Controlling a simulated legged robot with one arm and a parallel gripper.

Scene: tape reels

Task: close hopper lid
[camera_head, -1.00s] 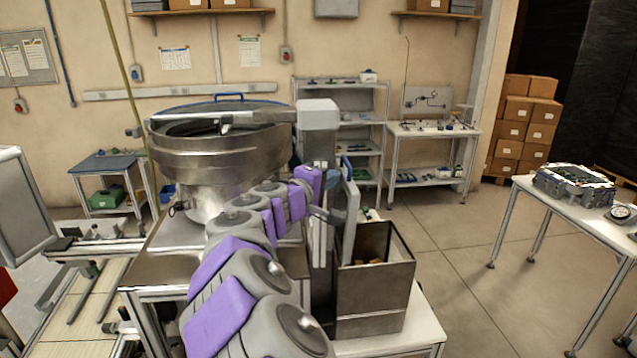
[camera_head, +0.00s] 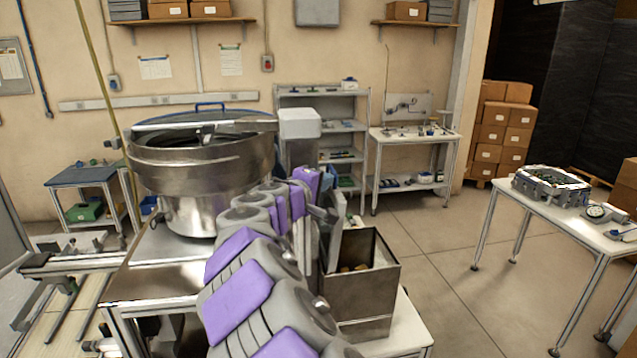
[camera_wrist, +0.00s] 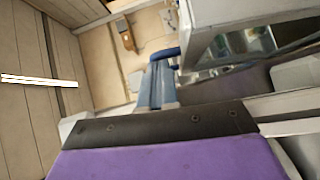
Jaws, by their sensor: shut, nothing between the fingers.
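The hopper (camera_head: 358,300) is an open-topped grey metal box on the right part of the work table, with some brownish pieces inside. Its lid (camera_head: 338,240) is a grey plate standing steeply upright at the hopper's left edge, so the lid is open. My gripper (camera_head: 325,213) is at the end of my purple-and-grey arm, just left of the lid. It is shut and empty. Whether it touches the lid I cannot tell.
A large steel bowl (camera_head: 200,165) stands left of the hopper, with a grey post and box head (camera_head: 299,123) beside it. A side table (camera_head: 560,190) with a metal housing is at the right. The floor between is clear.

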